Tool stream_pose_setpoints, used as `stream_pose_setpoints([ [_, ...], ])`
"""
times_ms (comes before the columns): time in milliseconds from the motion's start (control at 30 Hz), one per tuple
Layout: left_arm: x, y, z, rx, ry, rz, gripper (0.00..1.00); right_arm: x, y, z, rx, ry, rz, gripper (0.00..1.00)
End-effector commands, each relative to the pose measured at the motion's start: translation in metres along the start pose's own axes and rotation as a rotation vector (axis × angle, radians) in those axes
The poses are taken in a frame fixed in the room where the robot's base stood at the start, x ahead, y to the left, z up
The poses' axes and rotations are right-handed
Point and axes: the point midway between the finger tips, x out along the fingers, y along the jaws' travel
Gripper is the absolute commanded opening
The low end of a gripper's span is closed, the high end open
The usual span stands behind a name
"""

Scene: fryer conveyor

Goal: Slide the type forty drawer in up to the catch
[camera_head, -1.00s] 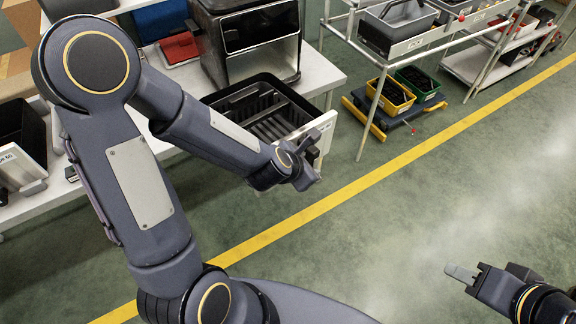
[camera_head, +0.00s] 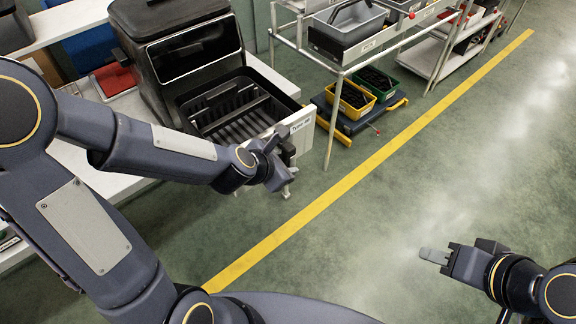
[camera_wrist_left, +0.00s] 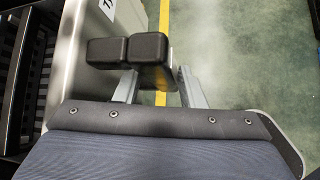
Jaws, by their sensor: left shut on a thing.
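The type forty drawer (camera_head: 302,127) is a black ribbed tray with a white labelled front. It stands pulled out of a black machine (camera_head: 190,50) on the white bench. My left gripper (camera_head: 277,172) is at the outer side of the drawer front, shut on what appears to be its handle, which the fingers mostly hide. In the left wrist view, the black finger pads (camera_wrist_left: 130,50) sit right beside the pale drawer front (camera_wrist_left: 84,50), and part of the ribbed tray shows at the left edge. My right gripper (camera_head: 436,255) is over the floor, far from the drawer; its finger gap is unclear.
A metal rack (camera_head: 345,72) with grey bins stands right of the drawer. Yellow (camera_head: 352,112) and green (camera_head: 380,95) crates sit on a low blue and yellow cart below. A red item (camera_head: 115,80) lies on the bench. The green floor with its yellow line is clear.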

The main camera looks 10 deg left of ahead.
Motion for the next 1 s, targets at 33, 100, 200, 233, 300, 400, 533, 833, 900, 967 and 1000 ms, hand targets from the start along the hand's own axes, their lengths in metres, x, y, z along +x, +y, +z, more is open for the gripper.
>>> stream_pose_setpoints([
  [33, 0.001, 0.006, 0.001, 0.009, -0.007, 0.01, 0.0, 0.001, 0.001, 0.001, 0.0, 0.0, 0.0, 0.36],
  [100, 0.003, 0.01, 0.0, 0.009, -0.008, 0.011, 0.0, 0.003, 0.001, 0.001, 0.0, 0.0, 0.0, 0.36],
  [200, 0.005, 0.016, -0.002, 0.009, -0.007, 0.01, 0.0, 0.004, 0.002, 0.002, 0.0, 0.0, 0.0, 0.36],
  [233, 0.004, 0.015, -0.001, 0.011, -0.008, 0.009, 0.0, 0.003, 0.001, 0.002, 0.0, 0.0, 0.0, 0.36],
  [300, 0.004, 0.015, -0.001, 0.011, -0.008, 0.008, 0.0, 0.003, 0.001, 0.002, 0.0, 0.0, 0.0, 0.36],
  [400, 0.004, 0.015, -0.001, 0.011, -0.008, 0.008, 0.0, 0.003, 0.001, 0.002, 0.0, 0.0, 0.0, 0.36],
  [533, 0.004, 0.015, -0.002, 0.007, -0.008, 0.008, 0.0, 0.004, 0.002, 0.002, 0.0, 0.0, 0.0, 0.36],
  [833, 0.004, 0.016, -0.003, -0.008, -0.006, 0.004, 0.0, 0.006, 0.003, 0.003, 0.0, 0.0, 0.0, 0.36],
  [900, 0.004, 0.016, -0.003, -0.008, -0.006, 0.004, 0.0, 0.006, 0.003, 0.003, 0.0, 0.0, 0.0, 0.36],
  [967, 0.004, 0.016, -0.003, -0.008, -0.006, 0.004, 0.0, 0.006, 0.003, 0.003, 0.0, 0.0, 0.0, 0.36],
  [1000, 0.004, 0.016, -0.003, -0.008, -0.006, 0.004, 0.0, 0.006, 0.003, 0.003, 0.0, 0.0, 0.0, 0.36],
])
